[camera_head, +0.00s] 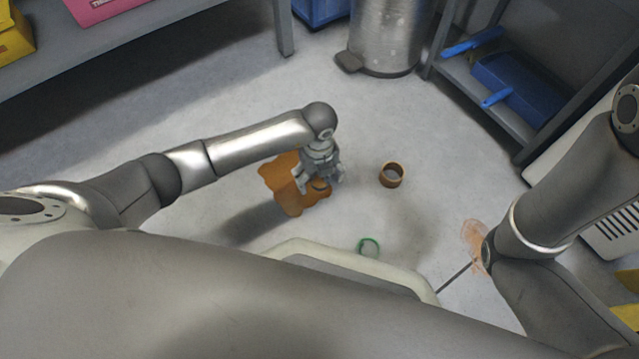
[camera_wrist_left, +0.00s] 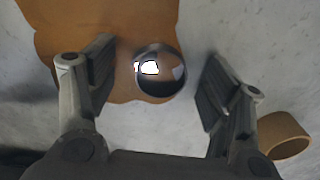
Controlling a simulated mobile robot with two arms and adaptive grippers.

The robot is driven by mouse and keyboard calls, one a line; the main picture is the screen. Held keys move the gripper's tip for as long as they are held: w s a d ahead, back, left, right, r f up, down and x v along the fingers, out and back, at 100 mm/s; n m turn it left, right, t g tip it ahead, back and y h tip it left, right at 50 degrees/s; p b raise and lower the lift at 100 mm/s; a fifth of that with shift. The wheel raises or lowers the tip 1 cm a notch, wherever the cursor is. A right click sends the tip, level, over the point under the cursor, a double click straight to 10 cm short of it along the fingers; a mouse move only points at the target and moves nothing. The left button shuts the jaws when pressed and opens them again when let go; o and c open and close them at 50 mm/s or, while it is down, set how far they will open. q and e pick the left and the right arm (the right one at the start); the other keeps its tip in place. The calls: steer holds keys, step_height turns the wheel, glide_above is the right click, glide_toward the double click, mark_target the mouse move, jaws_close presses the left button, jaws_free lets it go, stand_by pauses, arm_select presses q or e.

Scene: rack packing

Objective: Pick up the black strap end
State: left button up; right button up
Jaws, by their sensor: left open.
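A small, round, glossy dark piece (camera_wrist_left: 165,84) lies at the edge of a flat orange-brown sheet (camera_wrist_left: 115,22) in the left wrist view. It may be the black strap end, but I cannot tell for sure. My left gripper (camera_wrist_left: 157,70) is open, with one finger on each side of the round piece and gaps to both. In the head view the left gripper (camera_head: 319,180) points down over the right side of the orange-brown sheet (camera_head: 283,177) on the floor. The round piece is mostly hidden there. My right gripper is not visible; only its arm shows.
A brown ring (camera_head: 391,175) stands on the floor right of the left gripper. A green loop (camera_head: 369,246) lies near my base. A pale orange patch (camera_head: 473,238) lies by my right arm. A metal bin (camera_head: 385,35) and a shelf (camera_head: 520,125) stand behind.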

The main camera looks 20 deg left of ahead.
arm_select(q)
steer(key=c, duration=0.8)
steer(key=shift+r, duration=0.1)
